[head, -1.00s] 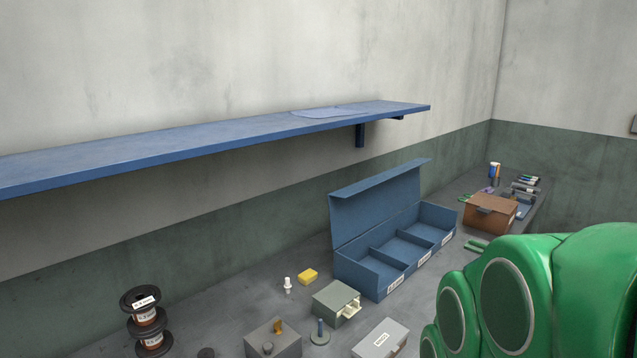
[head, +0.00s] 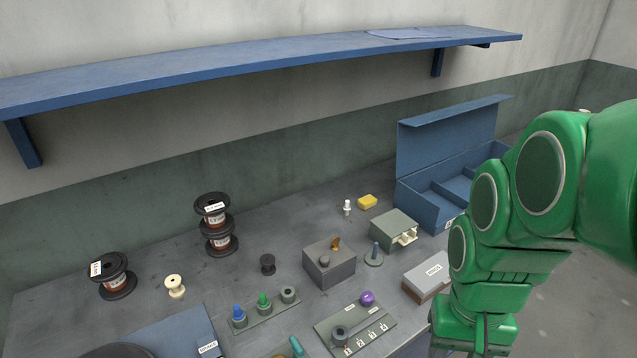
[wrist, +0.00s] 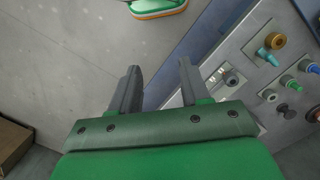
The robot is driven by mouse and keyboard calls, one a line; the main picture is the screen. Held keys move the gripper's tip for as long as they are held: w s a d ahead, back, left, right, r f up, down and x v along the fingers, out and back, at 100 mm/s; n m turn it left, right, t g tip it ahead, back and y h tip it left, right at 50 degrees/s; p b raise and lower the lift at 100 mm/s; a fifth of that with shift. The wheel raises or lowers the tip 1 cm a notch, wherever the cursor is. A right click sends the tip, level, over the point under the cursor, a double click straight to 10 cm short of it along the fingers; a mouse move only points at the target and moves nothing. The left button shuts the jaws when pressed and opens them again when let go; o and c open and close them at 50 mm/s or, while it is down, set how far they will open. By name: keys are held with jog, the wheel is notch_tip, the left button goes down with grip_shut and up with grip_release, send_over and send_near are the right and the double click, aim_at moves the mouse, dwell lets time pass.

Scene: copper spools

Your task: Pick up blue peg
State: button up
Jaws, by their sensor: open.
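The blue peg (head: 238,313) stands in the left place of a small grey-green rack (head: 266,316), at the front of the bench in the head view. A green peg (head: 263,300) and a grey hollow ring (head: 288,295) stand in the same rack. The blue peg also shows at the right edge of the wrist view (wrist: 313,68). My gripper (wrist: 158,67) is open, with nothing between its fingers, well to the left of the rack in the wrist view. In the head view its fingers are not clearly visible.
A teal peg (head: 296,346) lies just in front of the rack. A plate with a purple knob (head: 367,298) is to its right. Black copper spools (head: 216,238), a grey box (head: 329,262) and a blue compartment box (head: 426,200) stand behind. A blue shelf (head: 250,58) overhangs the back.

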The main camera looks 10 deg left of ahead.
jog(key=w+a, duration=0.8)
jog(key=w, duration=0.1)
jog(key=n+t, duration=0.1)
jog(key=t, duration=0.1)
send_over(236, 308)
notch_tip(236, 308, down, 9)
jog(key=shift+w+f, duration=0.1)
jog(key=shift+w, duration=0.05)
jog(key=shift+a+f, duration=0.15)
jog(key=shift+f, duration=3.8)
grip_shut()
